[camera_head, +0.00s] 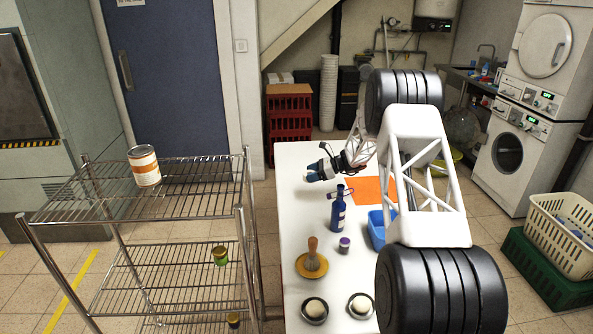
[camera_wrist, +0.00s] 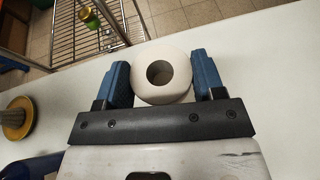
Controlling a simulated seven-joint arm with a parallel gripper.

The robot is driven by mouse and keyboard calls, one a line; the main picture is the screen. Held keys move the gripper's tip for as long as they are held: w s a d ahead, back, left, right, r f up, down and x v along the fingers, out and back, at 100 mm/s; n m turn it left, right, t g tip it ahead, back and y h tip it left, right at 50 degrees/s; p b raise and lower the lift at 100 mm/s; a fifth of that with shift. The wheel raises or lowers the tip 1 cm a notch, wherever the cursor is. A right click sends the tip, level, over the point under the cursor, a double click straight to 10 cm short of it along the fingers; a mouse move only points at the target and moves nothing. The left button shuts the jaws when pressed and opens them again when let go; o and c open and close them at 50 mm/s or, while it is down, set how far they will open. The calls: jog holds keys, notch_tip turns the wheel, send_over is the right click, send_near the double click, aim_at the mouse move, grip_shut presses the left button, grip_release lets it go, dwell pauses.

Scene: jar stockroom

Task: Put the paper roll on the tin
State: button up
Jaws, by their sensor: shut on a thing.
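The tin (camera_head: 144,166) is white with an orange band and stands upright on the top shelf of the wire rack, at the left of the head view. My gripper (camera_head: 316,171) is over the far left part of the white table, to the right of the rack. In the wrist view my gripper (camera_wrist: 161,70) is shut on the white paper roll (camera_wrist: 161,53), with a blue finger on each side and the roll's hole facing the camera. The roll is apart from the tin. I cannot tell how high it is above the table.
The wire rack (camera_head: 190,204) has room on its top shelf beside the tin. The white table (camera_head: 292,230) carries a blue bottle (camera_head: 337,212), a brush on a yellow dish (camera_head: 312,262), a small purple-lidded jar (camera_head: 344,245), an orange mat (camera_head: 372,188) and two bowls near the front.

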notch_tip(320, 180, up, 40)
jog(key=r, duration=0.1)
jog(key=s+a+n+g, duration=0.2)
jog(key=s+a, duration=0.6)
jog(key=a, duration=0.6)
jog(key=s+a+n+g, duration=0.1)
jog(key=s+a+g, duration=0.1)
jog(key=s+a, duration=0.95)
jog(key=s+a+n+g, duration=0.3)
jog(key=s+a, duration=1.6)
jog(key=shift+h, duration=0.4)
jog(key=f, duration=0.5)
jog(key=shift+s+d+f, duration=0.15)
jog(key=shift+d+f, duration=0.1)
jog(key=shift+f, duration=0.1)
send_over(144, 149)
jog(key=shift+f, duration=0.75)
